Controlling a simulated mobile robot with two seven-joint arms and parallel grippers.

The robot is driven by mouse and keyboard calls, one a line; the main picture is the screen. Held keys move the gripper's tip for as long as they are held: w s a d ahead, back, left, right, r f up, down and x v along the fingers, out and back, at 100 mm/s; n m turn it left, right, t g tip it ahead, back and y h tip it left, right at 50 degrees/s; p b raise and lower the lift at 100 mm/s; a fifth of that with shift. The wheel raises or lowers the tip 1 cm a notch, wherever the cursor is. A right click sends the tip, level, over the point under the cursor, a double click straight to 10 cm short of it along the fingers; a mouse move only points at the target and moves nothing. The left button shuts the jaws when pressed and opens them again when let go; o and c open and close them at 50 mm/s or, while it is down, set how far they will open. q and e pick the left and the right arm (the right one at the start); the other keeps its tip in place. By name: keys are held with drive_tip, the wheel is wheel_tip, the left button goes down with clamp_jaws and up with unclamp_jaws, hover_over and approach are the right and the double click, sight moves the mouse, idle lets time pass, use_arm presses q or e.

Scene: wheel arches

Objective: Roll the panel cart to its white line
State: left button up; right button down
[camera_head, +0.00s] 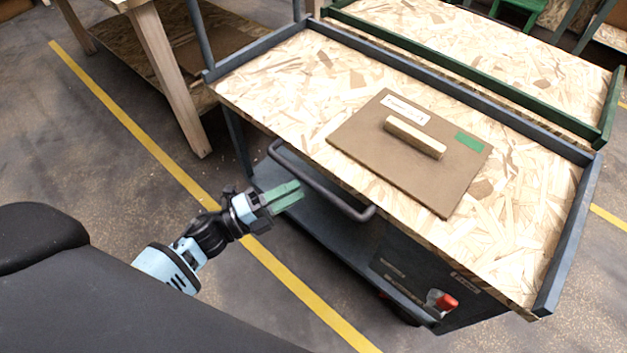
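The panel cart (480,215) has a dark blue-grey frame and a chipboard top with a raised rim. A brown panel (365,146) with a wooden grip, a white label and a green patch lies flat on it. A dark bar handle (318,184) sticks out from the cart's near left side. My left gripper (292,196), with green fingers, is just to the left of this handle. My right gripper is not in view. No white line shows on the floor.
A second chipboard cart with a green rim (500,70) stands close behind the panel cart. A wooden table leg (170,75) stands at upper left. A yellow floor line (130,125) runs under the cart's left side. Grey floor is free at left.

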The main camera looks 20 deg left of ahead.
sight(313, 181)
use_arm(q)
drive_tip(key=shift+x, duration=2.75)
clamp_jaws()
